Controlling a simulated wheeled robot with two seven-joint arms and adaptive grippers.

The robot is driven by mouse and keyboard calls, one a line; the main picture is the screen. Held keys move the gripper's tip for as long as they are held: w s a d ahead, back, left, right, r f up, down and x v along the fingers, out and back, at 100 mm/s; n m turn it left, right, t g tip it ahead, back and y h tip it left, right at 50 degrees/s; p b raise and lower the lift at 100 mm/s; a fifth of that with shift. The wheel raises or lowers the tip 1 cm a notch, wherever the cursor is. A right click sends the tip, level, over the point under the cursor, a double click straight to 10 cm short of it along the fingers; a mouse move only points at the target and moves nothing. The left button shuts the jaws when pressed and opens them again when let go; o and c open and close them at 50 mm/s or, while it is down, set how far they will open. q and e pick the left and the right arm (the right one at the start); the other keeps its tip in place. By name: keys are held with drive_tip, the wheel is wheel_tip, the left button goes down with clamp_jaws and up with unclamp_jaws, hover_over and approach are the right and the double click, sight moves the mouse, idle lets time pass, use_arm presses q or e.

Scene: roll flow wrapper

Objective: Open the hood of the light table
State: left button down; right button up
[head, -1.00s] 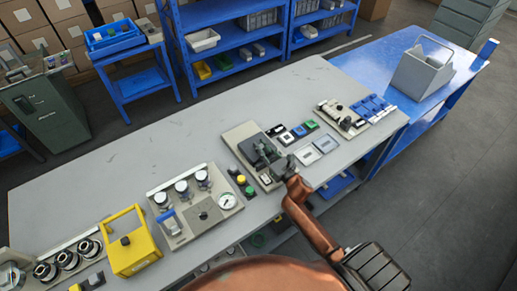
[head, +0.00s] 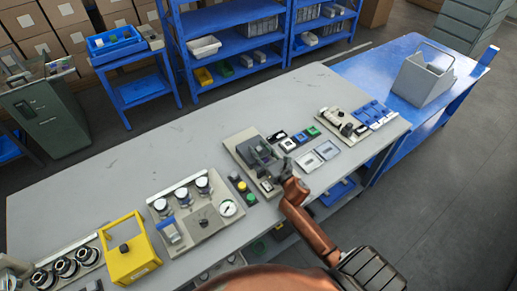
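A beige-grey unit (head: 237,144) with a dark grey raised part sits on the long grey table, at the middle of the head view. I cannot tell for sure whether it is the light table, and no hood stands out clearly. My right gripper (head: 268,162) is low over this unit, at the end of the copper-coloured arm coming from the bottom right. The gripper's dark fingers blend with the dark part, so contact and finger opening cannot be made out.
Left of the unit are a panel with knobs and a gauge (head: 200,222) and a yellow box (head: 132,255). Right of it are small coloured blocks and flat grey plates (head: 318,155). A grey open box (head: 424,78) stands on the blue table. The grey table's far side is clear.

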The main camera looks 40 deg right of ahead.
drive_tip(key=s, duration=1.1)
drive_tip(key=shift+s, duration=0.55)
